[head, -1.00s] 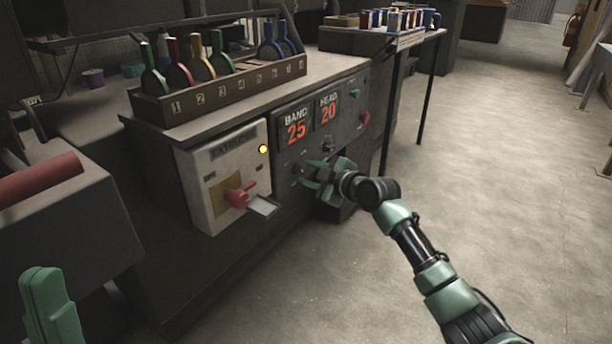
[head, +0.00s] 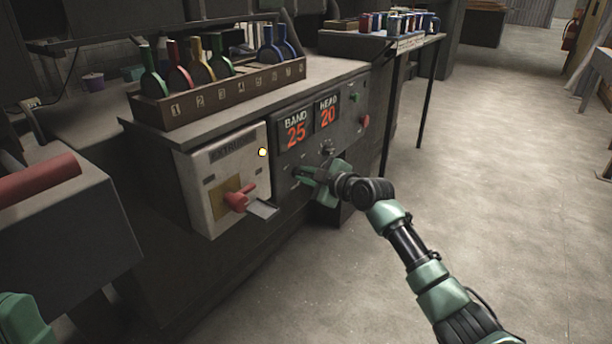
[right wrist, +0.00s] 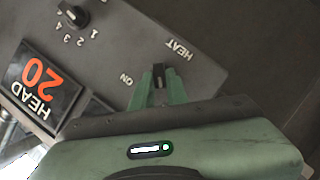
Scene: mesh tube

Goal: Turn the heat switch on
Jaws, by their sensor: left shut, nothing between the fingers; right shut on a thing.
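The heat switch (right wrist: 159,74) is a small dark knob on the grey control panel (right wrist: 115,50), beside the printed words HEAT and ON in the right wrist view. My right gripper (right wrist: 161,90) has its two green fingers closed on the switch, one on each side. In the head view my right gripper (head: 306,172) is at the lower part of the panel, below the BAND 25 and HEAD 20 displays, and hides the switch. My left gripper (head: 22,322) shows only partly at the bottom left corner, shut and empty, far from the panel.
A numbered dark knob (right wrist: 74,16) sits above on the panel. A white box with a red lever (head: 238,200) is left of my right gripper. A rack of coloured paddles (head: 220,90) stands on top.

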